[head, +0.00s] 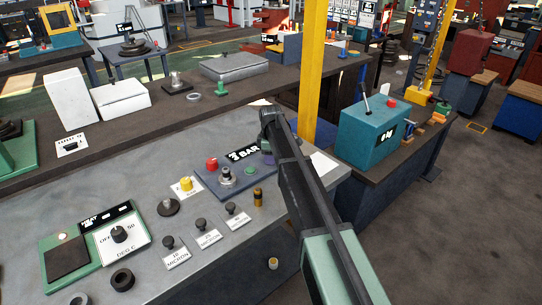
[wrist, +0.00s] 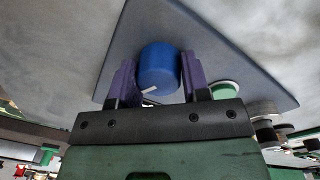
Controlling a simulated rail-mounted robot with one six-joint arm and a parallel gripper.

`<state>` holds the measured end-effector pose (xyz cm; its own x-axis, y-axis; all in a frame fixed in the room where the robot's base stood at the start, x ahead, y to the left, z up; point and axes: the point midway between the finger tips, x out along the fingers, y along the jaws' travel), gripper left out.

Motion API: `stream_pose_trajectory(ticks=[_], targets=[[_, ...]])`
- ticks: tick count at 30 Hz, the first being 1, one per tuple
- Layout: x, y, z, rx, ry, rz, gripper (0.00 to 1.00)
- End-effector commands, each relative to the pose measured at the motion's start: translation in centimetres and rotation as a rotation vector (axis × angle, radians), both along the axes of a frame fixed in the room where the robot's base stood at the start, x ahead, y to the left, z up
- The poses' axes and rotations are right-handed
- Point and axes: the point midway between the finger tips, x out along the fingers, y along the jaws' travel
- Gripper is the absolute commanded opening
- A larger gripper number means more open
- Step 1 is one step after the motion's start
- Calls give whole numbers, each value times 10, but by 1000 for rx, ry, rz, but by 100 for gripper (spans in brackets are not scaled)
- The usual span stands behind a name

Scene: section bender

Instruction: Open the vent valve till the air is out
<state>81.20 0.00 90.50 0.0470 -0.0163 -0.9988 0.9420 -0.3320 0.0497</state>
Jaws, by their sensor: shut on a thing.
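A blue round knob (wrist: 158,68) with a small white mark stands on the blue-grey panel plate (wrist: 215,50). I take it to be the vent valve, though no label on it can be read. My gripper (wrist: 157,80) is shut on it, with one purple finger on each side. In the head view the knob is hidden behind my gripper and arm. The pressure display (head: 243,154) on the same plate reads 3 BAR.
On the plate are a red button (head: 211,163), a dark knob (head: 226,176) and a green button (head: 250,171) close to my gripper. A yellow button (head: 186,184) and a brass piece (head: 258,197) stand nearby. A yellow post (head: 313,70) rises just behind.

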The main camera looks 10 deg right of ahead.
Motion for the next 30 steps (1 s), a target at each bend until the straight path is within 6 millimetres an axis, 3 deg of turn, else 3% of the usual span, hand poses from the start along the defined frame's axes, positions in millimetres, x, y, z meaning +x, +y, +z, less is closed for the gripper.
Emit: stream_pose_trajectory(ticks=[30], targets=[[1, 1, 0, 0, 0, -947, 19]])
